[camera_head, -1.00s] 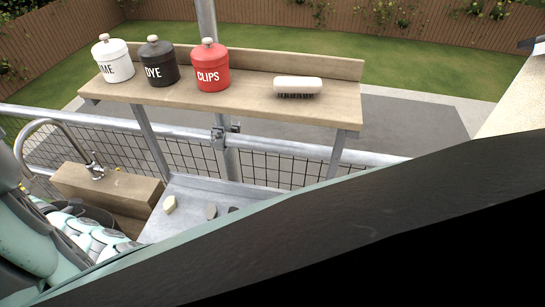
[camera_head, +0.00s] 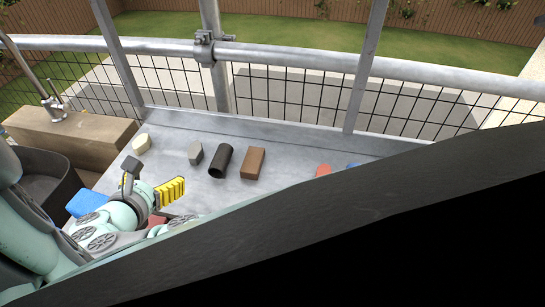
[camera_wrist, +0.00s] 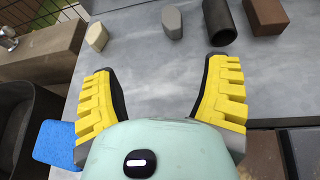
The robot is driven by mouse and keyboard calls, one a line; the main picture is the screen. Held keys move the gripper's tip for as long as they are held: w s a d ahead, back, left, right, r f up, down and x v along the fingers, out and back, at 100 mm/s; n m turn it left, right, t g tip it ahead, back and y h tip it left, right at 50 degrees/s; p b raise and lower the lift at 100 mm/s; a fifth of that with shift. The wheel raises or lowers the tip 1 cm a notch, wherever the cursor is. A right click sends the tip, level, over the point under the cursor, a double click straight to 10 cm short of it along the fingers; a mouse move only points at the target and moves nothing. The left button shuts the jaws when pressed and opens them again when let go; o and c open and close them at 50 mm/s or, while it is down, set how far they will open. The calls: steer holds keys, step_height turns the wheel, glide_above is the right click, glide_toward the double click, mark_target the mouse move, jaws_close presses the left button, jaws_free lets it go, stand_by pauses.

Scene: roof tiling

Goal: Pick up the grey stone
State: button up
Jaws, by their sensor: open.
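The grey stone (camera_head: 195,153) is a small faceted block lying on the grey metal tray (camera_head: 222,191), between a cream stone (camera_head: 141,144) and a black tube (camera_head: 221,161). In the wrist view the grey stone (camera_wrist: 172,21) is near the top middle, beyond the fingertips and apart from them. My gripper (camera_head: 150,183) is over the near left part of the tray, nearer to me than the stone. In the wrist view my gripper (camera_wrist: 161,72) has its yellow-padded fingers wide apart with only bare tray between them.
A brown block (camera_head: 253,163) lies right of the tube. A blue sponge (camera_head: 86,203) is left of my gripper. A dark bucket (camera_head: 43,178) and a wooden block with a tap (camera_head: 70,137) stand at the left. A railing (camera_head: 290,57) runs behind; a dark slope hides the lower right.

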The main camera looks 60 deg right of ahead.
steer(key=shift+s+d+f+g+h+b, duration=0.4)
steer(key=shift+s+d, duration=0.1)
steer(key=shift+s, duration=0.1)
steer(key=shift+d, duration=0.25)
glide_toward(194, 150)
steer(key=x, duration=0.3)
steer(key=shift+s+d+f, duration=0.15)
steer(key=shift+s+f, duration=0.05)
steer(key=shift+w+x, duration=0.2)
steer(key=shift+x, duration=0.85)
steer(key=shift+w+x, duration=0.15)
steer(key=shift+x, duration=1.8)
steer(key=shift+r, duration=0.1)
steer(key=shift+c, duration=0.3)
jaws_close()
